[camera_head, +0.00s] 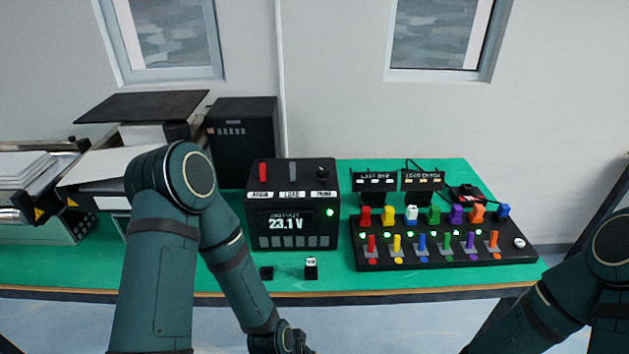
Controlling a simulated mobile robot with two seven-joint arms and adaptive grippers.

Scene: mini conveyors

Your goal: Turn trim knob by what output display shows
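The black supply box (253,217) stands at the middle of the green table. Its front output display (286,223) reads "23.1 V", and a green light (329,212) is lit beside it. The black trim knob (322,172) sits at the right of the box's sloped top; its angle is too small to read. A red switch (262,173) and a grey switch (292,172) stand left of it.
A black panel (355,250) with several coloured switches and green lights lies to the right. Two small signs (376,182) stand behind it. Two small blocks (311,268) sit before the supply box. A black cabinet (243,140) and a conveyor with paper are at the left.

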